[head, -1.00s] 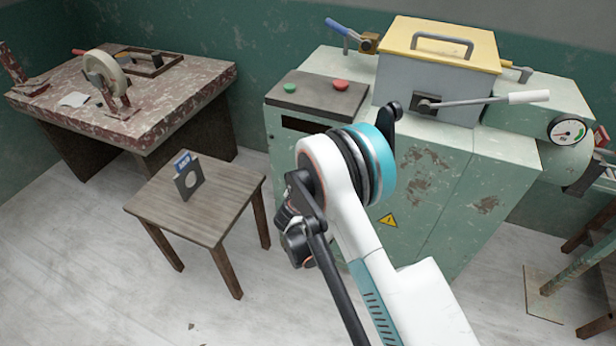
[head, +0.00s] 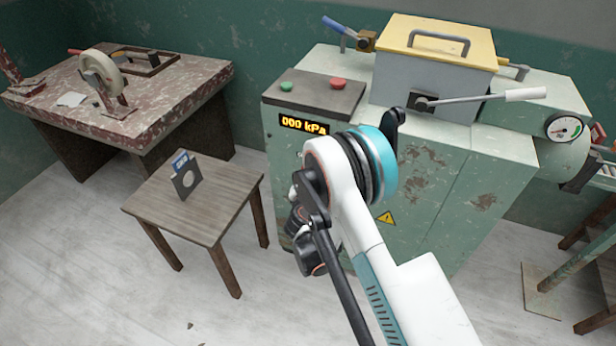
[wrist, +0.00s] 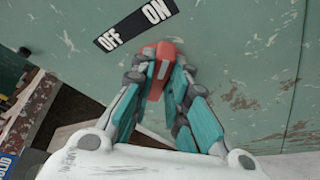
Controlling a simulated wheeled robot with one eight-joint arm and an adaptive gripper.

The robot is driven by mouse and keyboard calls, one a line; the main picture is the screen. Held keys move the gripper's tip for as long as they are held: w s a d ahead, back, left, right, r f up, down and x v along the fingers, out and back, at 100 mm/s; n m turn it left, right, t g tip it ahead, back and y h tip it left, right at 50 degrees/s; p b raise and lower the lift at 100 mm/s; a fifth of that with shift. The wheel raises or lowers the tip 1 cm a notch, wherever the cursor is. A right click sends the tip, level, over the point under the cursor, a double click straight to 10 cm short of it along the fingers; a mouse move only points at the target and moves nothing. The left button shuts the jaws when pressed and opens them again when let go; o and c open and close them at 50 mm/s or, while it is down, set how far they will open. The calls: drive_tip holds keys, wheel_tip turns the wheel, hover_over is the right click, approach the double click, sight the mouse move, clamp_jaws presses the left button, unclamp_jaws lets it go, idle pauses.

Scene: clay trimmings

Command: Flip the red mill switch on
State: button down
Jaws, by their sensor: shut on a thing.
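The red mill switch (wrist: 155,82) shows in the wrist view against the green machine panel, beside a black label (wrist: 135,25) reading OFF and ON. My gripper (wrist: 160,64) has its two fingers closed on the sides of the red switch. I cannot tell from its angle which word the lever points to. In the head view my own arm hides the switch and the gripper. The display (head: 304,126) on the machine's front is lit and reads 000 kPa.
The green machine (head: 430,190) has a yellow-lidded box (head: 430,60), a white-handled lever (head: 525,94) and a gauge (head: 564,128). A small wooden table (head: 225,200) stands left of my arm. A worn workbench (head: 170,105) is behind it. The floor in front is clear.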

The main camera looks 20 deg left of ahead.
drive_tip(key=c, duration=1.6)
unclamp_jaws()
drive_tip(key=shift+o, duration=0.2)
wheel_tip(320, 180, up, 10)
